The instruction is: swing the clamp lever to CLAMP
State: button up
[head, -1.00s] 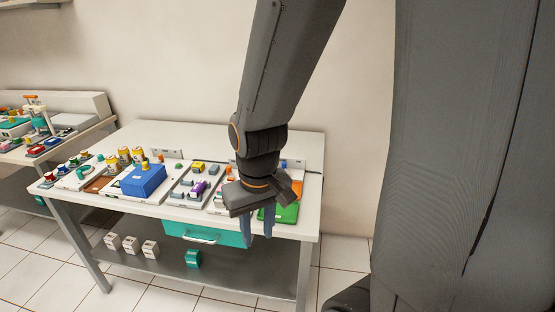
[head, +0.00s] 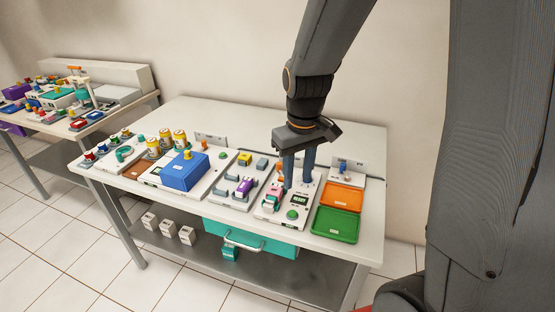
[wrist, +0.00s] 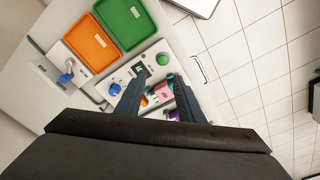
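My gripper (head: 298,184) points down over the white READY panel (head: 273,211), its two blue-grey fingers apart with nothing between them. In the wrist view the fingertips (wrist: 159,77) straddle part of this panel, which carries a green button (wrist: 163,59), a dark display (wrist: 141,68), a blue knob (wrist: 115,90) and a pink block (wrist: 163,91). A small orange part (wrist: 144,101) shows near the left finger. A blue lever-like part (head: 345,168) stands on a separate small white plate at the back right. No CLAMP label is readable, so I cannot tell which part is the clamp lever.
An orange tray (head: 342,197) and a green tray (head: 335,226) lie right of the panel. A blue box (head: 184,172), a purple block (head: 244,187) and yellow-topped jars (head: 166,138) stand to the left. A teal drawer (head: 249,243) hangs under the front edge.

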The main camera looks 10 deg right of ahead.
aim_at(279, 163)
jog(key=w+f+n, duration=0.1)
jog(key=w+n, duration=0.1)
jog(key=w, duration=0.5)
jog(key=w+f+n, duration=0.1)
jog(key=w+n, duration=0.1)
jog(key=w, duration=0.5)
jog(key=w+f+n, duration=0.1)
jog(key=w+n, duration=0.1)
jog(key=w, duration=0.5)
jog(key=shift+d+f+n+g, duration=0.35)
jog(key=shift+n+g, duration=0.05)
jog(key=shift+f+p, duration=0.9)
jog(key=shift+f, duration=3)
